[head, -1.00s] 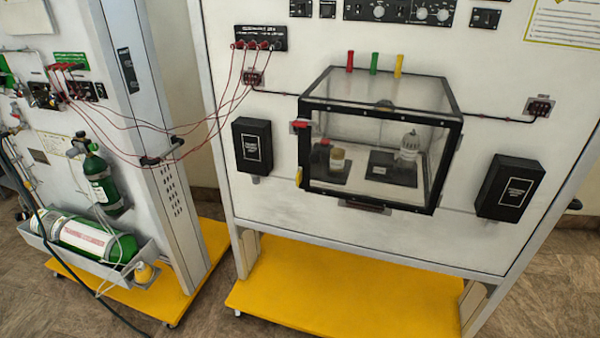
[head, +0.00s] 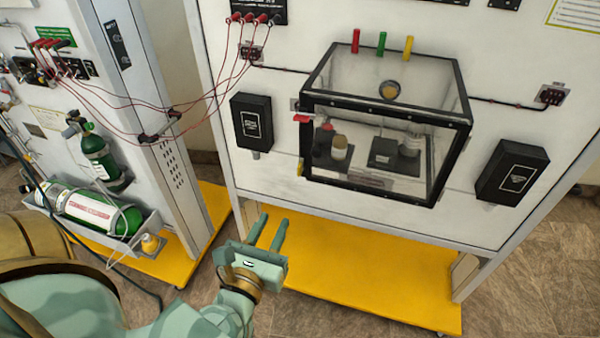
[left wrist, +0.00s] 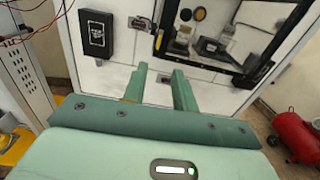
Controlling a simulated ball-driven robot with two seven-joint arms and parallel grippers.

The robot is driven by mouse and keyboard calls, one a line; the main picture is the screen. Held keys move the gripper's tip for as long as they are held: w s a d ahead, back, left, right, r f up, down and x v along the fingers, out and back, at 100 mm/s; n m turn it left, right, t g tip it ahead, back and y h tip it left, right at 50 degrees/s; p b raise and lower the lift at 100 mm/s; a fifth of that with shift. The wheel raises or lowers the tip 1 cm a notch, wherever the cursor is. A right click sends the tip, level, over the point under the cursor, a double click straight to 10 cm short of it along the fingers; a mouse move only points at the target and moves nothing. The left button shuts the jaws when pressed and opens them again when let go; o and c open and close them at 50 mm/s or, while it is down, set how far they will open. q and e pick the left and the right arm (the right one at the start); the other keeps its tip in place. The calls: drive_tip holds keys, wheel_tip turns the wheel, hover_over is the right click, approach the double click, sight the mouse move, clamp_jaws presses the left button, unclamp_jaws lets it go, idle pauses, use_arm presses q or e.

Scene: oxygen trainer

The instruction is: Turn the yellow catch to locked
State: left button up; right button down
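The yellow catch (head: 300,168) is a small upright piece at the lower left edge of the clear, black-framed box (head: 318,185) on the white panel. It also shows in the left wrist view (left wrist: 158,40), at the box's edge. Its exact turn is too small to tell. My left gripper (head: 273,218) is open and empty, its two fingers apart. In the head view it appears below and left of the catch, apart from it. In the left wrist view its fingertips (left wrist: 160,72) point toward the panel below the box. My right gripper is not in view.
A red catch (head: 302,119) sits higher on the box's left edge. Black boxes flank it at left (head: 252,122) and right (head: 512,172). Red cables (head: 150,110) hang at left, near green cylinders (head: 98,160). A yellow base (head: 350,285) lies below.

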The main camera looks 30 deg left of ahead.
sight(298, 170)
use_arm(q)
drive_tip(key=p+x, duration=0.3)
drive_tip(key=x, duration=1.2)
drive_tip(key=shift+w+p, duration=0.2)
drive_tip(key=shift+p, duration=0.1)
clamp_jaws()
